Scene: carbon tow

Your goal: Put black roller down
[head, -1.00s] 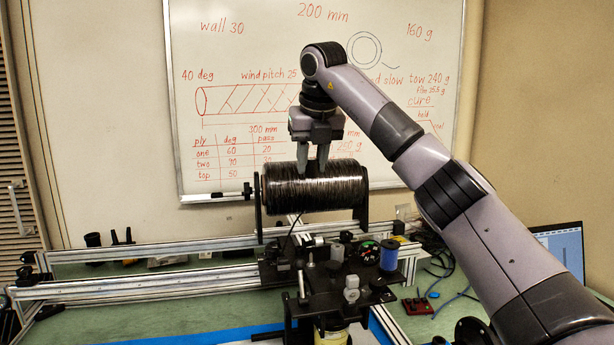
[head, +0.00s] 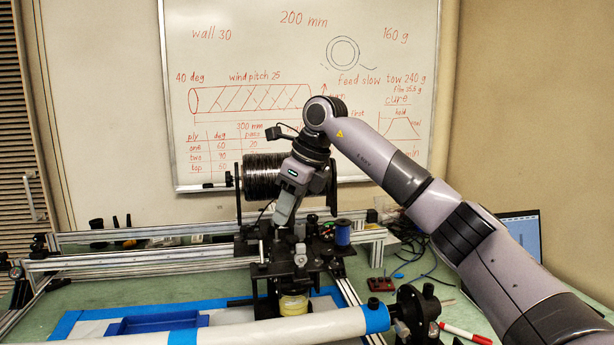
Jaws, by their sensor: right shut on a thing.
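My right gripper (head: 282,222) reaches in from the right and tilts down to the left, in front of the wound black spool (head: 262,178). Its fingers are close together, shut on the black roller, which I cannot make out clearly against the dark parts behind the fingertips. The fingertips are just above the black fixture plate (head: 252,250) of the winding rig. Whether the roller touches the plate is hidden. My left gripper is not in view.
A blue spool (head: 342,233) stands on the plate right of the fingertips. Aluminium rails (head: 150,265) cross the table. A long white tube (head: 270,330) lies across the front, with a blue tray (head: 165,321) behind it. A laptop (head: 520,236) is at right.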

